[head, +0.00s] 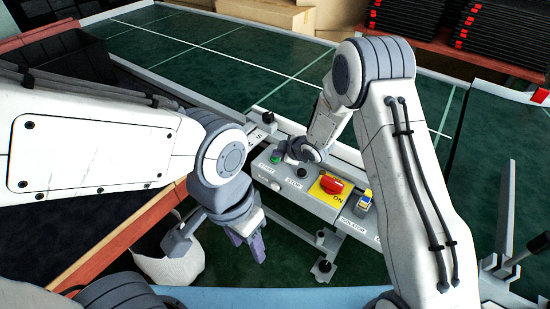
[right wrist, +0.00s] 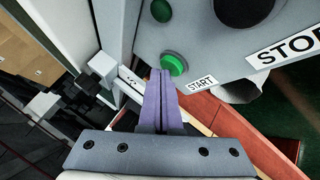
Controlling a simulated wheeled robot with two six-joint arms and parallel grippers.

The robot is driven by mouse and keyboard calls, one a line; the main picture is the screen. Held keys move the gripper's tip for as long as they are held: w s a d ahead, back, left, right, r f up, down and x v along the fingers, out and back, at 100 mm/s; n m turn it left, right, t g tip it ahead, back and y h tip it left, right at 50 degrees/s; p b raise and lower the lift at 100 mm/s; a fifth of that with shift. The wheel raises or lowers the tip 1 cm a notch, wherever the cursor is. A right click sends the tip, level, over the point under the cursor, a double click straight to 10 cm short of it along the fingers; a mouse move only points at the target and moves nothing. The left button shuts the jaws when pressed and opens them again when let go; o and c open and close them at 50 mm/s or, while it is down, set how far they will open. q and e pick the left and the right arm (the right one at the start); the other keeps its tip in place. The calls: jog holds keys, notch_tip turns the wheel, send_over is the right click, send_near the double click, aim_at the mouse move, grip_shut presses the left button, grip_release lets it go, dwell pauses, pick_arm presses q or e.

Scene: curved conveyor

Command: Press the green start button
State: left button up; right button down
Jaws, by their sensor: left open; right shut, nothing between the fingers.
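The green start button (right wrist: 173,65) is a round raised button on the grey control panel, beside the START label (right wrist: 201,83) in the right wrist view. In the head view a green spot (head: 276,157) shows above the START label. My right gripper (right wrist: 160,73) has its purple fingers shut and empty. Their tips appear right beside the button's left edge in the right wrist view; I cannot tell whether they touch it. In the head view the right gripper (head: 303,152) is over the panel, its tips unclear. My left gripper (head: 247,245) hangs open and empty below the panel's left end.
The green conveyor (head: 205,55) runs behind. A white bin (head: 172,265) stands near my left gripper.

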aim_at(278, 159)
jog(key=shift+f, duration=0.3)
dwell(0.5)
jog(key=shift+r+p, duration=0.5)
jog(key=shift+r, duration=0.35)
notch_tip(278, 159, up, 5)
jog(key=p, duration=0.4)
dwell(0.6)
